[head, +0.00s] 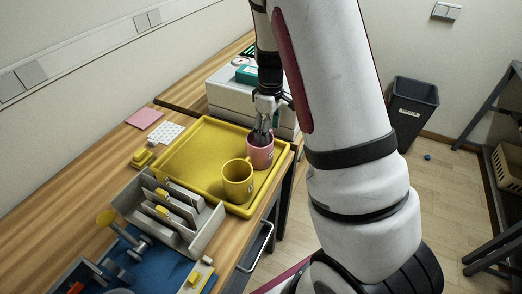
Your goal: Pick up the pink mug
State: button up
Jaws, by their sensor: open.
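The pink mug (261,155) stands upright on the yellow tray (190,150), near its right edge. My gripper (262,137) is pointed down at the mug, with its fingertips at the mug's rim. It is open. I cannot tell whether a finger reaches inside the mug or touches its wall. A yellow mug (237,184) stands on the same tray, in front and to the left of the pink mug.
A grey-white machine (228,97) stands behind the tray. A grey divided holder (170,215) and a blue mat (150,268) with a press lie in front. A dark bin (412,110) is on the floor at right.

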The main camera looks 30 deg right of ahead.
jog(key=shift+f, duration=0.95)
grip_shut()
